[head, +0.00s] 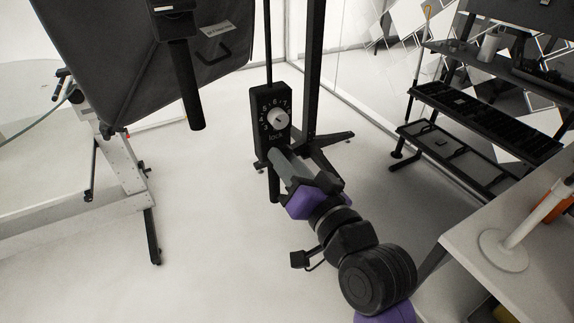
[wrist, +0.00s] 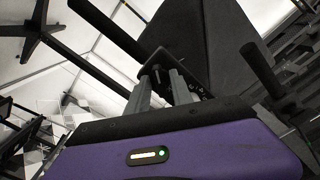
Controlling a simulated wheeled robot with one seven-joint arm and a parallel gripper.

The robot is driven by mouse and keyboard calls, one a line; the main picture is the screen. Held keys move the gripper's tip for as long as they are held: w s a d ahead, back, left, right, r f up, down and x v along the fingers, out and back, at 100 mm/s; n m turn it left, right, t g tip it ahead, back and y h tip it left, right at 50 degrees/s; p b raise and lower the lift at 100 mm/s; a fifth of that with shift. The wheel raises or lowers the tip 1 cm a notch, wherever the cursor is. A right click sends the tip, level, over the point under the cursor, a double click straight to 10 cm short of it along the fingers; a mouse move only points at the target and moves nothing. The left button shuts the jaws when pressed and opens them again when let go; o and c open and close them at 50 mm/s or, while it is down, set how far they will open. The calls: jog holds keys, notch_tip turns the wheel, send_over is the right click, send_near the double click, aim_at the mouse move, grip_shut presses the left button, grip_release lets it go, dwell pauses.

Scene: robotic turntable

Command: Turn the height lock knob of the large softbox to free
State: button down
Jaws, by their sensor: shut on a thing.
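The large softbox (head: 130,50) is a big dark panel at the upper left of the head view. A black control box (head: 261,105) on a thin pole carries a round pale dial (head: 278,119) with numbers and the word "lock" below it. My gripper (head: 277,154) reaches the box just under that word. In the wrist view my gripper (wrist: 160,84) has its two grey fingers closed around a small dark part, which I take for the height lock knob (wrist: 157,75). The fingers mostly hide it, and its turned position cannot be read.
A black stand (head: 313,80) with spread feet stands right behind the control box. A black handle (head: 188,85) hangs down at the upper left. Black shelves (head: 480,118) and a white table (head: 490,215) are at the right. The white floor at lower left is clear.

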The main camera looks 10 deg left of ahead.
jog(key=shift+n+b, duration=1.4)
jog(key=shift+n, duration=2.1)
jog(key=c, duration=1.5)
grip_release()
jog(key=shift+o, duration=0.2)
jog(key=shift+s, duration=0.1)
